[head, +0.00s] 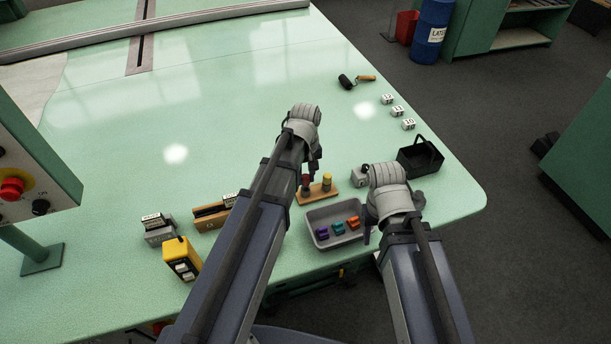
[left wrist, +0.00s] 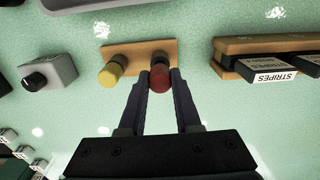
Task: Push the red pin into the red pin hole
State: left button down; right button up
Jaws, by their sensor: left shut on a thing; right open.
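A small wooden block (head: 318,194) lies on the green table and bears a red pin (head: 305,181) and a yellow pin (head: 327,182), both upright. In the left wrist view the red pin (left wrist: 159,78) is between the two fingers of my left gripper (left wrist: 160,82), which is shut on its head. The yellow pin (left wrist: 110,74) stands beside it on the wooden block (left wrist: 141,48). How deep the red pin sits is hidden, and its hole cannot be seen. My right gripper (head: 367,236) is open and empty, right of the grey tray.
A grey tray (head: 315,241) with several coloured pieces sits in front of the block. A grey box with a knob (head: 360,175) and a black basket (head: 419,158) stand to the right. Wooden holders with labelled pieces (head: 209,216) and a yellow device (head: 180,257) are to the left.

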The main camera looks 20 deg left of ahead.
pick_arm(q)
jog(key=shift+r+p, duration=0.95)
jog(key=shift+r, duration=0.1)
jog(key=shift+d, duration=0.15)
